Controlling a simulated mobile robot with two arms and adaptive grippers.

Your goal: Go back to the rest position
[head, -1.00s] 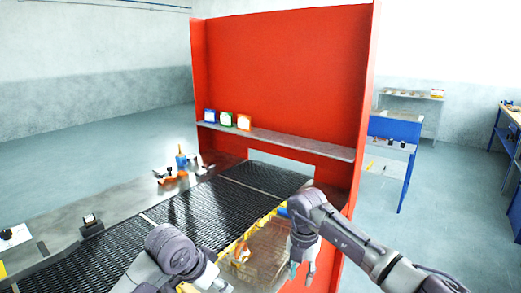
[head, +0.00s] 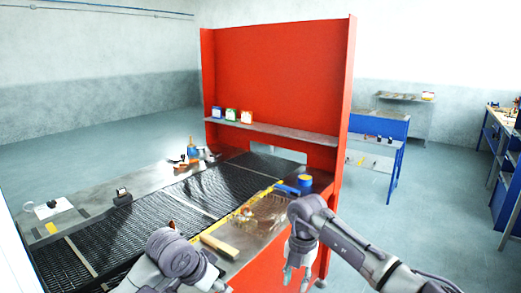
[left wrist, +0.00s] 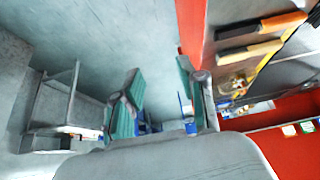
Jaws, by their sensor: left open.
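My right gripper (head: 297,279) hangs fingers down in front of the red panel's lower edge in the head view. A gap shows between its fingers and nothing is in them. My left arm (head: 177,254) is folded at the bottom of the head view, where its gripper is largely cut off. In the left wrist view my left gripper (left wrist: 160,98) has its two green-padded fingers wide apart. Only floor and distant furniture show between them.
The black mesh belt (head: 185,200) runs towards the red panel (head: 280,70). A wooden-looking block (head: 220,246), a yellow-blue round item (head: 305,181) and small tools lie along its near side. Three small boxes stand on the shelf (head: 290,133). Floor at right is clear before blue benches (head: 383,126).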

